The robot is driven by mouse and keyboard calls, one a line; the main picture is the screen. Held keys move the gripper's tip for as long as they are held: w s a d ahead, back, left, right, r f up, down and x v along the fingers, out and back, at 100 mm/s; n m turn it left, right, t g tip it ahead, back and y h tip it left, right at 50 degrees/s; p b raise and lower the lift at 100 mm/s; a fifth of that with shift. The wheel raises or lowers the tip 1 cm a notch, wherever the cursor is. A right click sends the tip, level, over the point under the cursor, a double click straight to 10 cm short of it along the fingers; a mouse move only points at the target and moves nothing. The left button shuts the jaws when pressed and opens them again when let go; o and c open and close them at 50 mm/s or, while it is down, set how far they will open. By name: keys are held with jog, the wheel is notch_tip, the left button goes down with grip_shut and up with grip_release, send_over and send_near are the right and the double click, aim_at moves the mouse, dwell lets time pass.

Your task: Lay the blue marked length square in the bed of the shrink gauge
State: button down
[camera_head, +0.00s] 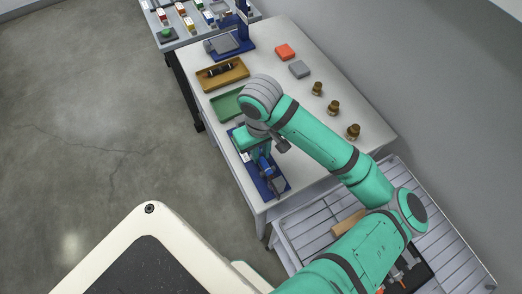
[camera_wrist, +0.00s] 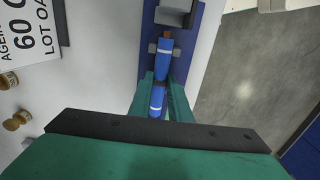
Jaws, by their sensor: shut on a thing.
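The blue marked length (camera_wrist: 164,62) is a blue cable piece with white bands and a copper-coloured end, pointing up the wrist view. My gripper (camera_wrist: 160,84) is shut on it, one green finger on each side. The shrink gauge (camera_wrist: 201,48) has a blue base and a grey block at its far end; in the head view the gauge (camera_head: 269,187) lies at the table's near corner. The length runs roughly along the base, over it. I cannot tell whether it touches the bed. My gripper and wrist hide part of the gauge in the head view.
A green tray (camera_head: 226,106) and a brown tray (camera_head: 213,82) with dark pieces lie farther along the table. A printed card (camera_wrist: 30,32) lies left of the gauge.

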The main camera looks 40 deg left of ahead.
jog(key=shift+s+f, duration=0.1)
jog(key=shift+f, duration=0.1)
dwell(0.5)
jog(key=c, duration=1.6)
grip_release()
jog(key=shift+o, duration=0.2)
notch_tip(320, 180, up, 11)
jog(key=shift+f, duration=0.1)
